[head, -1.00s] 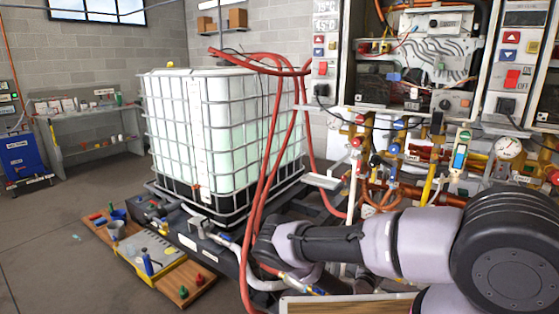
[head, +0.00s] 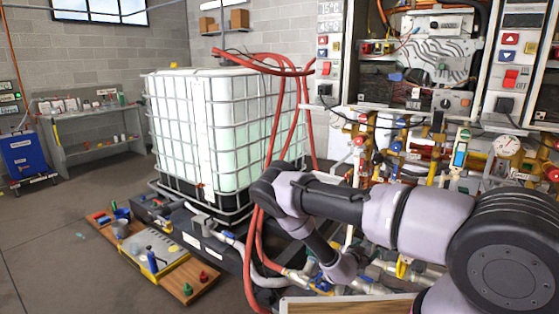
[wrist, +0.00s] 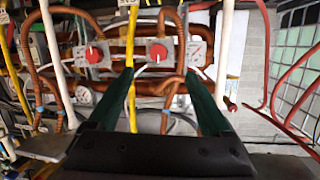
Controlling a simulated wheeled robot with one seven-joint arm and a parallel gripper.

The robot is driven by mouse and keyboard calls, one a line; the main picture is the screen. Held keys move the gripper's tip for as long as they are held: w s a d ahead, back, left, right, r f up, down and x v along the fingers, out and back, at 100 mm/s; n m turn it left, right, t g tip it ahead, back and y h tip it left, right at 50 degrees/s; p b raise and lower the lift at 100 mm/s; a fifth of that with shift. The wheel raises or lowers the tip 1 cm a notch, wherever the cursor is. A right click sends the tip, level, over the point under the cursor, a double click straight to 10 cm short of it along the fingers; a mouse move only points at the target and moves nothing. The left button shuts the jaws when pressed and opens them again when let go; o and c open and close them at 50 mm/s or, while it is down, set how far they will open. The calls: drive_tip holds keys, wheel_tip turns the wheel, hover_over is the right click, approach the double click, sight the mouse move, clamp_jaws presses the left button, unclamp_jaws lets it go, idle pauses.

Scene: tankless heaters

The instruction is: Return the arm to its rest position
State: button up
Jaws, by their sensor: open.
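My arm (head: 430,220) reaches in from the right in the head view. It bends at an elbow in front of the white caged tank, and the links beyond slope down to the right over the pipes. My gripper cannot be made out in the head view. In the wrist view my gripper (wrist: 160,74) shows two green fingers spread well apart with nothing held between them. Copper pipes and two red valve knobs (wrist: 94,54) lie beyond the fingertips; I cannot tell how far off they are.
The caged tank (head: 203,130) stands left of my elbow, with red hoses (head: 278,125) hanging close by. Open heater cabinets (head: 425,60) and pipework with a gauge (head: 507,146) fill the right. A wooden board (head: 186,283) with tools lies at lower left.

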drive_tip(key=w+a+r+m+g+y, duration=0.1)
drive_tip(key=w+a+r+g+y, duration=0.2)
drive_tip(key=r, duration=0.5)
drive_tip(key=w+a+r+m+g+y, duration=0.1)
drive_tip(key=w+a+r+m+y, duration=0.1)
drive_tip(key=a+r, duration=0.55)
drive_tip(key=s+a+r+n+y, duration=0.1)
drive_tip(key=s+r+y, duration=0.15)
drive_tip(key=r, duration=0.95)
drive_tip(key=s+a+r+n+y, duration=0.1)
drive_tip(key=s+r+y, duration=0.15)
drive_tip(key=r, duration=0.95)
drive_tip(key=s+d+r+n+y, duration=0.25)
drive_tip(key=s+r+n, duration=0.25)
drive_tip(key=s+r, duration=1.45)
drive_tip(key=s+n, duration=0.1)
drive_tip(key=s, duration=0.9)
drive_tip(key=shift+d+r+n, duration=0.3)
drive_tip(key=shift+d+r, duration=0.15)
drive_tip(key=shift+s+d, duration=0.1)
drive_tip(key=shift+s, duration=0.5)
drive_tip(key=shift+c, duration=0.3)
